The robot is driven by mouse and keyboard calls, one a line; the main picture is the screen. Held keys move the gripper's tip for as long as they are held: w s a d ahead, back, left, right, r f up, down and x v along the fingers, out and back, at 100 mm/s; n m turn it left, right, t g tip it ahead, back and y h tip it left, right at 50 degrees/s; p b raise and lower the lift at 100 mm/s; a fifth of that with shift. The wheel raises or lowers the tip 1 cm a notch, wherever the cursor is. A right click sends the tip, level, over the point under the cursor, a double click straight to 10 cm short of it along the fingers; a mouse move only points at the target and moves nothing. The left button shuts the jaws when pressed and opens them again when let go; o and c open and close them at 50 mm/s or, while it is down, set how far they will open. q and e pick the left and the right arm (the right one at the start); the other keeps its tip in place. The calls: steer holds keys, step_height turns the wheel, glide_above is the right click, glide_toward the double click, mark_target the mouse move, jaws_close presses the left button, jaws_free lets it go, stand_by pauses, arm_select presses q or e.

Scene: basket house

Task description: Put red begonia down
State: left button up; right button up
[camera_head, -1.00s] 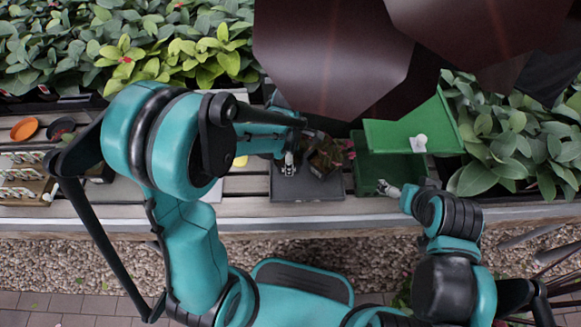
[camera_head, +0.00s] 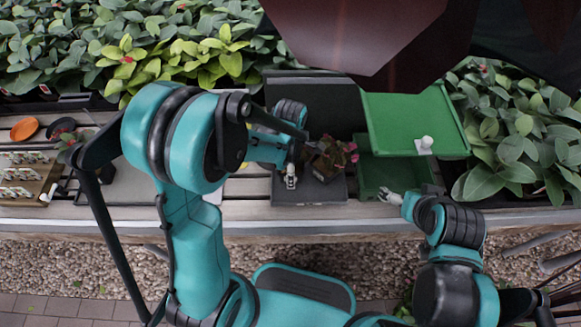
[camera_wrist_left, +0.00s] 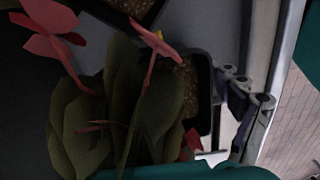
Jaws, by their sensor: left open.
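The red begonia (camera_head: 325,158) has green leaves and pink-red flowers in a dark pot. It stands tilted on or just above a dark grey tray (camera_head: 318,192); I cannot tell if it touches. In the left wrist view, its leaves (camera_wrist_left: 110,115) and red flowers fill the left and middle, beside a black-rimmed pot with brown soil (camera_wrist_left: 188,88). My left gripper (camera_head: 290,176) is open just left of the begonia.
A green box (camera_head: 390,172) with a raised green lid (camera_head: 410,118) and white knob stands right of the tray. A dark raised panel (camera_head: 315,100) is behind the begonia. A dark red canopy (camera_head: 370,40) hangs above. A wooden rack (camera_head: 25,175) and orange dish (camera_head: 24,129) are left.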

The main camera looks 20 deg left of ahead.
arm_select(q)
steer(key=shift+r, duration=0.25)
step_height(320, 180, up, 11)
steer(key=p, duration=0.5)
steer(key=s+a+r+m+t, duration=0.2)
steer(key=s+r+m, duration=0.3)
steer(key=m, duration=0.5)
steer(key=s+a+r+m+t, duration=0.2)
steer(key=s+r+m+t, duration=0.3)
steer(key=m, duration=0.6)
steer(key=shift+a+r, duration=0.25)
steer(key=shift+a, duration=0.1)
